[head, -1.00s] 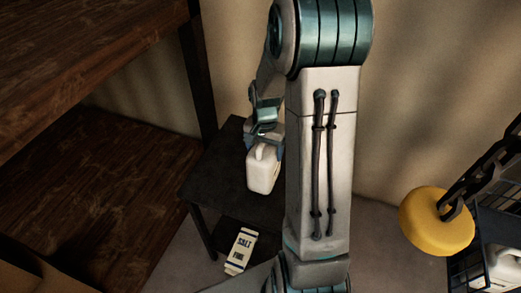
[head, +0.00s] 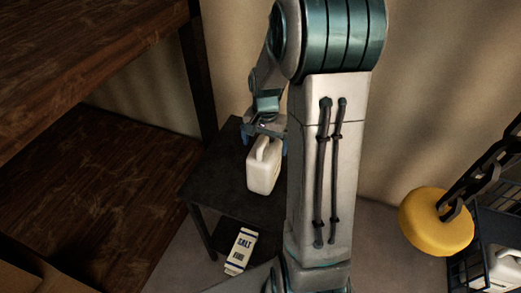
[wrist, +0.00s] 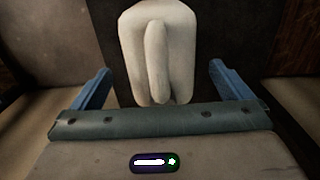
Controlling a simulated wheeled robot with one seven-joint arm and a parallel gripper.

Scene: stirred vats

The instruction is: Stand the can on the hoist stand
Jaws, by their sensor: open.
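The can (head: 263,172) is a cream-white jug with a top handle. It stands upright on a small dark table (head: 215,178), which I take to be the hoist stand. My gripper (head: 265,140) is open above the can, with its fingers on either side of the handle's top. In the wrist view the can (wrist: 140,50) shows beyond the palm, between the spread blue fingers of my gripper (wrist: 160,70), with gaps on both sides. My arm hides the table's right part.
A salt packet (head: 240,251) sits low beneath the table. Wooden shelving (head: 120,185) fills the left. At right, a yellow round block (head: 436,221) is by a dark chain (head: 480,185), with a dark crate (head: 498,225) holding a white container (head: 503,268).

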